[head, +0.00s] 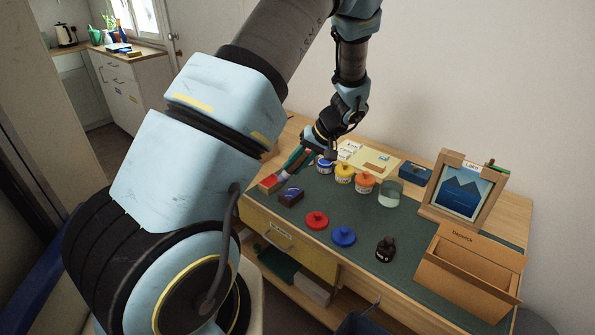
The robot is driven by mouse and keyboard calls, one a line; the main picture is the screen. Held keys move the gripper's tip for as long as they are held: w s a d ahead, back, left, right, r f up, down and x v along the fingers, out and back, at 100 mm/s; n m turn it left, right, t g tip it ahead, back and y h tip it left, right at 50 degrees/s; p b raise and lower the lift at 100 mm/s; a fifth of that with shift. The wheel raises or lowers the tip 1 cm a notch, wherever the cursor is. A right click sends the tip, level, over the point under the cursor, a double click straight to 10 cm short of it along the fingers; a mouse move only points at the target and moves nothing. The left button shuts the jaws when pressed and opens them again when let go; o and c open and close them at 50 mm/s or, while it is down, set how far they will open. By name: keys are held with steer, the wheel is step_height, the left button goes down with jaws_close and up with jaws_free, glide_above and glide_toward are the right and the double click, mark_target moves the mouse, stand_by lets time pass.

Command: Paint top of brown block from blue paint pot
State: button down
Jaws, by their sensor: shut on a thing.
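The brown block (290,197) sits at the left of the green desk mat in the head view. Its top shows a patch of blue with a pale mark. The blue paint pot (325,167) stands behind it to the right, open, with a white label. My gripper (327,153) points down right above or at the blue pot and partly hides it. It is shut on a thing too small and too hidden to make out. I cannot tell whether that thing touches the paint.
Yellow (344,174) and orange (364,183) pots and a glass jar (391,194) stand right of the blue pot. A red lid (317,220), a blue lid (344,236) and a dark bottle (385,249) lie nearer. A framed picture (461,191) and cardboard box (468,273) fill the right.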

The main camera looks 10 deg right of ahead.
steer(key=shift+r+p, duration=0.5)
steer(key=shift+r, duration=0.75)
steer(key=shift+f, duration=0.1)
steer(key=shift+s+d+f+b, duration=0.2)
steer(key=shift+f+b, duration=0.15)
steer(key=shift+b, duration=0.2)
